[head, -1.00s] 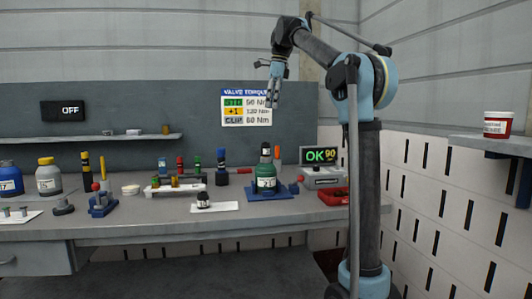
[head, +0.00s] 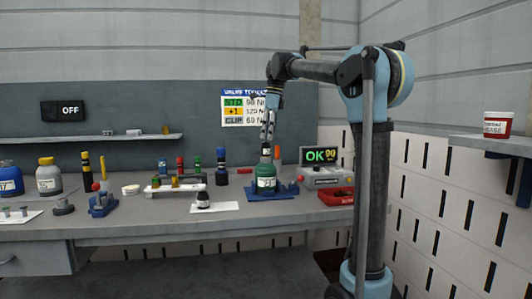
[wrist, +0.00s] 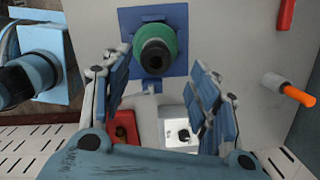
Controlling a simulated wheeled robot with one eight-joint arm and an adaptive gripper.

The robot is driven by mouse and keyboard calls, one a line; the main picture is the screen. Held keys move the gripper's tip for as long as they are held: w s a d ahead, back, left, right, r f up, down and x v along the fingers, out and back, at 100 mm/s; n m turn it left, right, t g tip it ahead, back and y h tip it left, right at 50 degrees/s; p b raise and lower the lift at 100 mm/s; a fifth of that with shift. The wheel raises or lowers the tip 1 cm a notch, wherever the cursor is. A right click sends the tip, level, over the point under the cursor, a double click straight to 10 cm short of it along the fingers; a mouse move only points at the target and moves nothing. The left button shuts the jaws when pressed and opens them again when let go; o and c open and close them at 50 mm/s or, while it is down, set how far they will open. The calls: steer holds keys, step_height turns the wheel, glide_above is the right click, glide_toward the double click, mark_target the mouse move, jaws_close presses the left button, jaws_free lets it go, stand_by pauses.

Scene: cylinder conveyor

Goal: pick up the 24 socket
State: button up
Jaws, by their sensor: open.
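Several small sockets stand on a white rack (head: 155,188) on the bench in the head view; their numbers are too small to read, so I cannot tell which is the 24 socket. My gripper (head: 267,140) points down above a green cylinder (head: 265,185) with a dark top, standing on a blue base. In the wrist view my gripper (wrist: 156,95) is open and empty, its fingers spread wide. The green cylinder (wrist: 170,40) with its dark round top shows beyond the fingertips, towards the top.
A dark squat item (head: 203,201) stands on a white sheet (head: 229,207) left of the cylinder. A red tray (head: 337,197) and a display box reading OK 90 (head: 320,175) are to its right. Tall coloured tools (head: 221,165) stand behind.

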mark_target(266, 144)
steer(key=shift+s+a+f, duration=0.1)
steer(key=shift+a+f, duration=0.05)
steer(key=shift+f, duration=0.7)
steer(key=shift+a+f, duration=0.2)
steer(key=shift+f, duration=0.65)
steer(key=shift+s+a+f, duration=0.1)
steer(key=shift+a+f, duration=0.05)
steer(key=shift+f, duration=0.7)
steer(key=c, duration=1.2)
